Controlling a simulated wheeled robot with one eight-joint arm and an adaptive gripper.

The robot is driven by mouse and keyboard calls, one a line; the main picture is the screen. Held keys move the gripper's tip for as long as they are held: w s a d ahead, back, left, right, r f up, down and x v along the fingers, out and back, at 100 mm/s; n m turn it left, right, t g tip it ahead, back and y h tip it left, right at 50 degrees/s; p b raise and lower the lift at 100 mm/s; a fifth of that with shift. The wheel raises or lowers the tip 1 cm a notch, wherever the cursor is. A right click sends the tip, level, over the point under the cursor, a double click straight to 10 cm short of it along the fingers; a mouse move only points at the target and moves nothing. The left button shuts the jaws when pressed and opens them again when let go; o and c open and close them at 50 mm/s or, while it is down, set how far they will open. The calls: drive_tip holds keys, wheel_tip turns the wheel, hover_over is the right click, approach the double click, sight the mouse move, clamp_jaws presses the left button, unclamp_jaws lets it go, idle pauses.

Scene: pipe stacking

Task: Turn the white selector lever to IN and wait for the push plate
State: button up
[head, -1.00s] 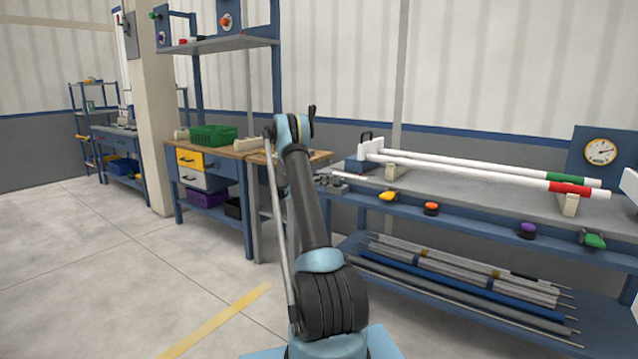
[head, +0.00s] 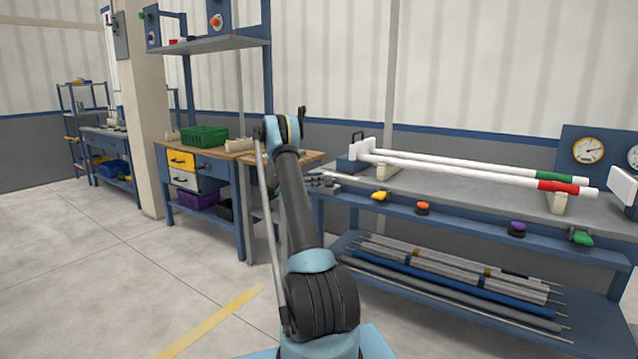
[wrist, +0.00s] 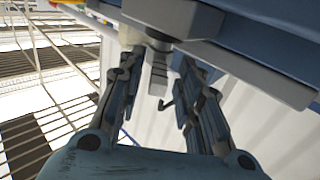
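My gripper (wrist: 158,78) shows in the wrist view with its two dark fingers apart. A pale grey stepped piece (wrist: 157,75) stands between and beyond the fingertips; I cannot tell whether it is the white selector lever or whether a finger touches it. In the head view my arm rises at the centre and hides part of the bench's left end. Small grey parts (head: 320,181) show there, too small to make out. I cannot identify the push plate or read any IN mark.
The pipes, one with a green band and one with a red band, rest on pale supports (head: 558,203) on the grey bench (head: 440,190). Coloured knobs line its front edge. More pipes lie on the lower shelf (head: 450,285). Floor (head: 110,270) at left is clear.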

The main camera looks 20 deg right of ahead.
drive_tip(key=a, duration=1.1)
drive_tip(key=shift+w+a, duration=0.2)
drive_tip(key=shift+w, duration=0.2)
drive_tip(key=s+r+n+t+y, duration=0.1)
drive_tip(key=s+r+n+y, duration=0.4)
drive_tip(key=s, duration=0.6)
drive_tip(key=s+r+n+y, duration=0.2)
drive_tip(key=s+r+n, duration=0.1)
drive_tip(key=s+r, duration=0.6)
drive_tip(key=s+a+f+n+y, duration=0.1)
drive_tip(key=s+a+n+y, duration=0.15)
drive_tip(key=s, duration=0.95)
drive_tip(key=s+a+f+n+y, duration=0.2)
drive_tip(key=s+a+f, duration=0.2)
drive_tip(key=s, duration=0.7)
drive_tip(key=s+a+f+n+t+y, duration=0.1)
drive_tip(key=s+a+f+n+y, duration=0.2)
drive_tip(key=s, duration=0.8)
drive_tip(key=s+a+f+n+t+y, duration=0.1)
drive_tip(key=s+a+f+n+y, duration=0.2)
drive_tip(key=s+a+f, duration=0.3)
drive_tip(key=s+f, duration=0.4)
drive_tip(key=s, duration=0.2)
drive_tip(key=shift+a+f, duration=0.15)
drive_tip(key=shift+a, duration=0.1)
drive_tip(key=shift+d+y, duration=0.1)
drive_tip(key=shift+y, duration=0.15)
